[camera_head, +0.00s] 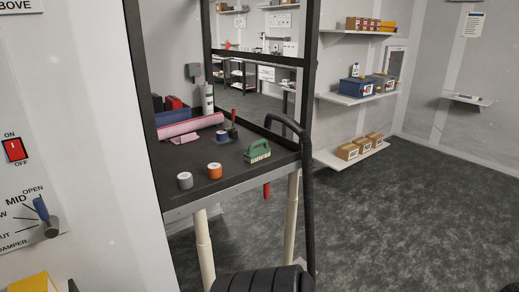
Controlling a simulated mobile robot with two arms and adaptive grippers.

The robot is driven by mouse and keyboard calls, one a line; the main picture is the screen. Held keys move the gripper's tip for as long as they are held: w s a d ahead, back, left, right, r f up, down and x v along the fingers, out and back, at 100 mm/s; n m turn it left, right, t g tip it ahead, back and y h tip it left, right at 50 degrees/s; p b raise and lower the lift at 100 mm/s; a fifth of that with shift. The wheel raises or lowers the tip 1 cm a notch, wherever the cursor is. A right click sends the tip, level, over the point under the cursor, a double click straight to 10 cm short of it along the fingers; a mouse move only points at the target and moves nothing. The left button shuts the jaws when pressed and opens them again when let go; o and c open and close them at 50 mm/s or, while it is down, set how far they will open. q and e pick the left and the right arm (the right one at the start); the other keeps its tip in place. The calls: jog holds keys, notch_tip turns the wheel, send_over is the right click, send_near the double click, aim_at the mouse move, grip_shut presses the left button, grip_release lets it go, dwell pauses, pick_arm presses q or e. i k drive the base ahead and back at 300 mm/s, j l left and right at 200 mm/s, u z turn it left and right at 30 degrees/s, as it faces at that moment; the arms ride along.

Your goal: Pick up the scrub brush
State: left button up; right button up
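The scrub brush (258,150) has a green looped handle and a pale bristle block. It sits bristles down near the right front edge of a dark bench top (212,190), clear of the things around it. No gripper touches it. Neither my left nor my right gripper shows in the head view.
A grey roll (185,181) and an orange roll (214,171) stand left of the brush. A blue roll (222,137), a pink roll (192,127) and a white bottle (208,98) are further back. A black bent tube (308,190) runs beside the bench's right edge.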

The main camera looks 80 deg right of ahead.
aim_at(251, 156)
jog(key=z, duration=2.7)
